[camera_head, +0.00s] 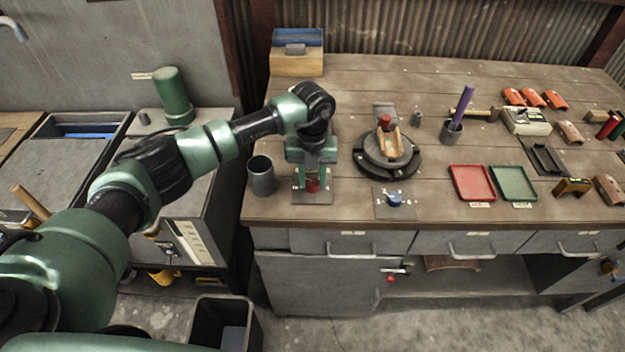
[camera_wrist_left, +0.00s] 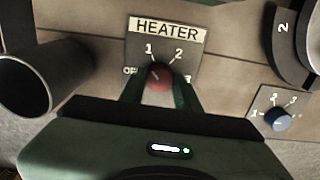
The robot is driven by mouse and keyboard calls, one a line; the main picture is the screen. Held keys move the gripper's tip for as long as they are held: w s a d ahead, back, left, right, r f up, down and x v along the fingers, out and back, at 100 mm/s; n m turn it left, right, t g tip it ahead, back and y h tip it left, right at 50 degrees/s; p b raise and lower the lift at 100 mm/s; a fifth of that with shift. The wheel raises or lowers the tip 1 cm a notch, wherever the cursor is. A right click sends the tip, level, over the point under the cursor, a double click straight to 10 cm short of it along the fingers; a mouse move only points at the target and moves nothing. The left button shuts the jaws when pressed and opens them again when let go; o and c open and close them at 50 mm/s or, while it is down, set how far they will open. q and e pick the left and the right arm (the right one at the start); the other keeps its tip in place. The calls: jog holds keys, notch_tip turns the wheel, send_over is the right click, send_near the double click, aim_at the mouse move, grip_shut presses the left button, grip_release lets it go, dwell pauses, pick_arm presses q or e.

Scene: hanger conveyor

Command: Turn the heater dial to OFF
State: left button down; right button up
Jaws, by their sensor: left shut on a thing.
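The heater dial (camera_head: 313,186) is a red knob on a grey plate at the left front of the workbench. In the left wrist view the red dial (camera_wrist_left: 158,77) sits below a HEATER label (camera_wrist_left: 167,28), with OFF, 1, 2 and 3 marked around it. A small pale mark on the knob seems to point up and left, toward the side of OFF and 1; its exact setting is hard to tell. My left gripper (camera_head: 312,184) points down, with its green fingers shut on the dial from both sides. The fingers hide the dial's sides and part of the 3.
A grey cup (camera_head: 262,177) stands close left of the heater plate (camera_head: 325,194). A second plate with a blue dial (camera_head: 395,200) lies to the right, in front of a round black fixture (camera_head: 371,161). Red (camera_head: 473,196) and green trays lie further right.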

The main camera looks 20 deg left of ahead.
pick_arm(q)
jog(key=n, duration=0.4)
jog(key=shift+n, duration=0.4)
jog(key=n, duration=0.4)
jog(key=shift+b, duration=0.3)
jog(key=shift+r+n, duration=0.1)
jog(key=shift+n, duration=0.2)
jog(key=c, duration=1)
grip_release()
